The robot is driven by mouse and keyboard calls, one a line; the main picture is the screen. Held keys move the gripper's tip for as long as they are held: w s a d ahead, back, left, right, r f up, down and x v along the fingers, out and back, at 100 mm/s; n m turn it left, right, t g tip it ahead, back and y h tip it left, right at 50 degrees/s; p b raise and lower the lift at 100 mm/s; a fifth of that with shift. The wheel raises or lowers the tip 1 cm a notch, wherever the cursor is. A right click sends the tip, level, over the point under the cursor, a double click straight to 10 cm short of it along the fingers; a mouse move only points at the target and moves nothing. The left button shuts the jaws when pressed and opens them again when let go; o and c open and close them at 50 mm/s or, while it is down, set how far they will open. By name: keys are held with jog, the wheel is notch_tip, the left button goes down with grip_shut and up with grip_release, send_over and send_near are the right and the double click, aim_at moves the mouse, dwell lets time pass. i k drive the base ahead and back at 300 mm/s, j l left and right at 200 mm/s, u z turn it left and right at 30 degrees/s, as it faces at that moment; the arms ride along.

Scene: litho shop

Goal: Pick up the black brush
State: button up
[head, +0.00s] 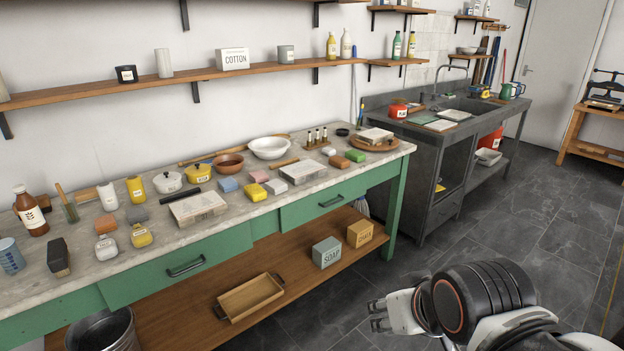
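No thing is plainly marked as the black brush. A dark upright block (59,257) with a lighter brownish side stands near the front left edge of the marble-topped bench (85,268); it may be a brush, but bristles cannot be made out. A black rod-like piece (182,195) lies farther back, behind a boxed slab; it too is unclear. My gripper (376,316) is at the lower middle right, over the floor, low and well to the right of the bench. Its fingers look apart, with nothing between them.
Bottles, bowls, pots and coloured blocks crowd the bench top. A wooden tray (250,297), a soap box (327,252) and another box (360,233) stand on the lower shelf. A metal bucket (104,331) is at the lower left. The dark tiled floor (500,230) is open at right.

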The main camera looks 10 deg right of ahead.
aim_at(57, 263)
jog(key=u, duration=1.55)
